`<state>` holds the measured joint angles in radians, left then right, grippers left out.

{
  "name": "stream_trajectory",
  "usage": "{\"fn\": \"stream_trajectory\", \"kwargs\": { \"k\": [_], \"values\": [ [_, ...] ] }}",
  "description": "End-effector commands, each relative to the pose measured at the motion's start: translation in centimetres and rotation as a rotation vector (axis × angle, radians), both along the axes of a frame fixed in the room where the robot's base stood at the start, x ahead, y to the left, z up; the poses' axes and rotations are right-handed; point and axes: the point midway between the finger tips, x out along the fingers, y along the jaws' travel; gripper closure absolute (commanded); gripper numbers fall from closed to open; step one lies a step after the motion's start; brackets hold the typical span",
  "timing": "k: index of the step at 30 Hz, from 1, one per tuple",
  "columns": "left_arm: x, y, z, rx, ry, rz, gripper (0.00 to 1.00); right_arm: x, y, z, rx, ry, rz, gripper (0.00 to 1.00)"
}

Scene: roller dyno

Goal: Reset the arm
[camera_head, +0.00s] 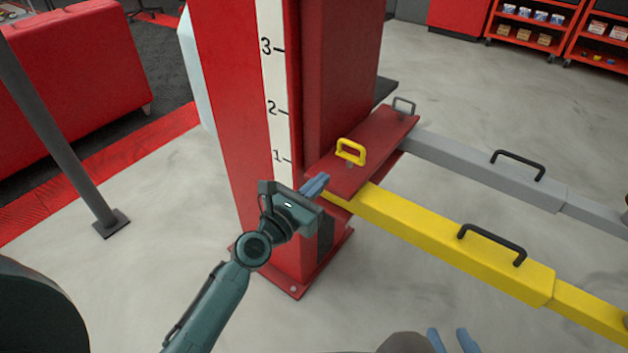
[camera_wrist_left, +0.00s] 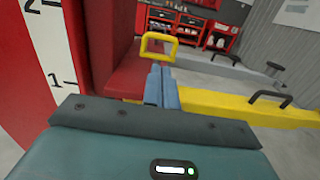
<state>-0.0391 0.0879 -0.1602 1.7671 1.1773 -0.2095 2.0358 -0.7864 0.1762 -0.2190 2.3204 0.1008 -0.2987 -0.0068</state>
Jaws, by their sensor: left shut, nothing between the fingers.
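A yellow lift arm (camera_head: 450,245) with a black handle (camera_head: 492,244) reaches right from the red lift post (camera_head: 228,110). A small yellow handle (camera_head: 351,151) stands on the red carriage (camera_head: 365,172) at the arm's inner end. My left gripper (camera_head: 316,185) is shut and empty beside the carriage, just below and left of the yellow handle. In the left wrist view its blue fingers (camera_wrist_left: 161,86) point toward the yellow handle (camera_wrist_left: 160,46); I cannot tell whether they touch anything. My right gripper (camera_head: 453,341) is open and empty at the bottom edge.
A grey lift arm (camera_head: 475,163) with its own black handle lies behind the yellow one. The post has a numbered scale (camera_head: 275,100). A grey pole (camera_head: 55,135) and red couch (camera_head: 75,80) stand at left, red shelves (camera_head: 535,25) far back. Floor between is clear.

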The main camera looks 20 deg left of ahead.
Motion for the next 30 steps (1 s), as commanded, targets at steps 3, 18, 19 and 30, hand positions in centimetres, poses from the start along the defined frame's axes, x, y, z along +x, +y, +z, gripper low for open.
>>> {"fn": "stream_trajectory", "kwargs": {
  "k": [3, 18, 19, 30],
  "values": [
    [0.0, -0.2, 0.0, -0.001, 0.000, 0.000, 1.00, 0.1, 0.0, 0.1, 0.001, -0.002, 0.001, 0.64],
    [0.0, -0.2, 0.0, 0.000, 0.000, -0.001, 1.00, 0.1, 0.0, 0.0, 0.000, 0.000, 0.000, 0.64],
    [0.0, -0.2, 0.0, 0.001, 0.001, -0.001, 1.00, 0.0, 0.1, -0.2, 0.001, 0.006, 0.000, 0.64],
    [-7.6, -0.6, -3.9, 0.878, -0.203, -0.035, 1.00, -0.1, 0.0, -0.2, 0.001, 0.007, -0.001, 0.64]
  ]
}}
